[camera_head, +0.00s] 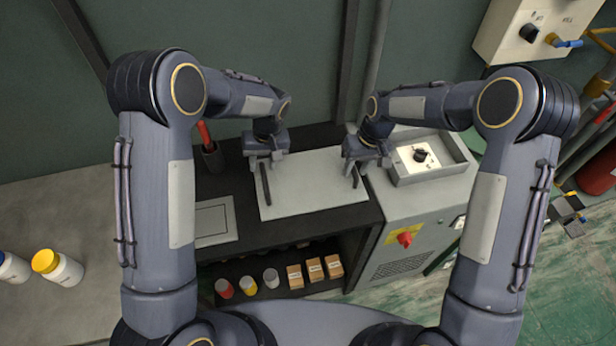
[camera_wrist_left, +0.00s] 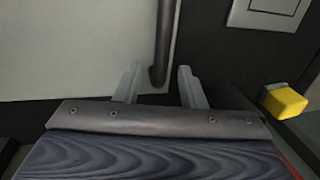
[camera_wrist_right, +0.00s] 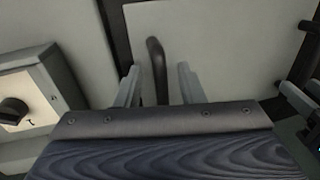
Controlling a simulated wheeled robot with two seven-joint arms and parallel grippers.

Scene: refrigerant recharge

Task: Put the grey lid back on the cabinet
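The grey lid (camera_head: 311,195) lies flat on the black bench top, with a dark bar handle near each end. The grey cabinet (camera_head: 405,205) stands right of it, its top uncovered around a white panel with a black knob (camera_head: 420,154). My left gripper (camera_head: 265,163) is over the lid's left handle (camera_head: 265,188); in the left wrist view its fingers (camera_wrist_left: 160,85) are apart, with the handle between them and gaps beside it. My right gripper (camera_head: 360,163) is over the right handle (camera_head: 355,178); in the right wrist view its fingers (camera_wrist_right: 159,85) are apart on either side of the handle.
A pot with a red-handled tool (camera_head: 212,155) stands behind left of the lid. A light square plate (camera_head: 214,220) lies on the bench. Small cans and boxes (camera_head: 314,270) sit on the shelf below. A red knob (camera_head: 405,238) sticks out from the cabinet front. Wall box (camera_head: 525,30) is behind right.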

